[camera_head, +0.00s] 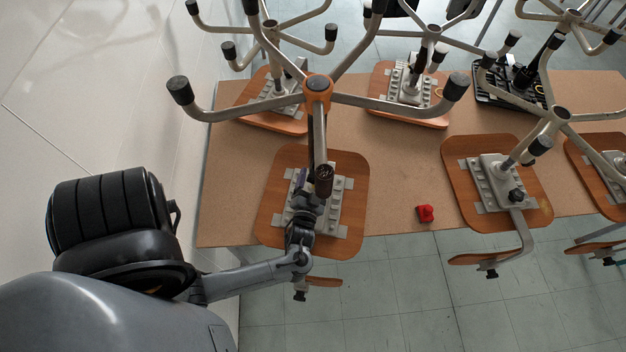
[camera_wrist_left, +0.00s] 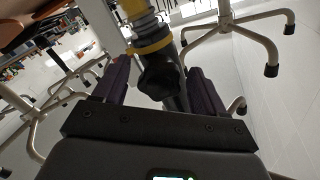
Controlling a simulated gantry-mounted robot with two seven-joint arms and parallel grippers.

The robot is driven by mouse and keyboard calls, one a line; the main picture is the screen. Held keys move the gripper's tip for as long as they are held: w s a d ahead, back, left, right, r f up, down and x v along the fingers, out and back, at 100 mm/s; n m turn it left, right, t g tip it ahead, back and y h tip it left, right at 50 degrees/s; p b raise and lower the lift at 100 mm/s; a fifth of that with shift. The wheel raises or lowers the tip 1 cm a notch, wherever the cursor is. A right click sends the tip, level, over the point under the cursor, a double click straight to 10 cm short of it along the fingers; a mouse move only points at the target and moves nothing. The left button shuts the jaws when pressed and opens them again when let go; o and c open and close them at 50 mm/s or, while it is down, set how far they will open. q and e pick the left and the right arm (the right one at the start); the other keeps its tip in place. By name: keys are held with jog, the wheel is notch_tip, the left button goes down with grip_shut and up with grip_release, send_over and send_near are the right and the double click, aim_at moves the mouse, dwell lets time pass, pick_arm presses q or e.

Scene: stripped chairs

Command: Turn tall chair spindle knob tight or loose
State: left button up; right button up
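An upside-down chair lies with its wooden seat (camera_head: 345,170) on the table, its grey plate (camera_head: 333,205) facing up. Its tall spindle (camera_head: 319,130) rises to an orange hub (camera_head: 318,90) with spread legs. In the left wrist view, a black knob (camera_wrist_left: 158,78) sits on the spindle below a yellow ring (camera_wrist_left: 150,47). My left gripper (camera_head: 303,203) is at the spindle's lower part. In the left wrist view, its dark purple fingers (camera_wrist_left: 161,68) stand apart on either side of the knob, with small gaps visible. In the head view, the knob is hidden or too small to tell. My right gripper is not in view.
More upturned chairs stand behind and to the right, including one with its seat (camera_head: 530,205) on the right; their legs spread overhead. A small red object (camera_head: 425,213) lies near the front edge of the brown table (camera_head: 400,190). A white wall (camera_head: 100,90) is at left.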

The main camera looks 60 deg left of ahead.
pick_arm(q)
jog(key=shift+d, duration=0.1)
jog(key=shift+s+d, duration=0.2)
jog(key=b+v, duration=0.1)
jog(key=v, duration=0.9)
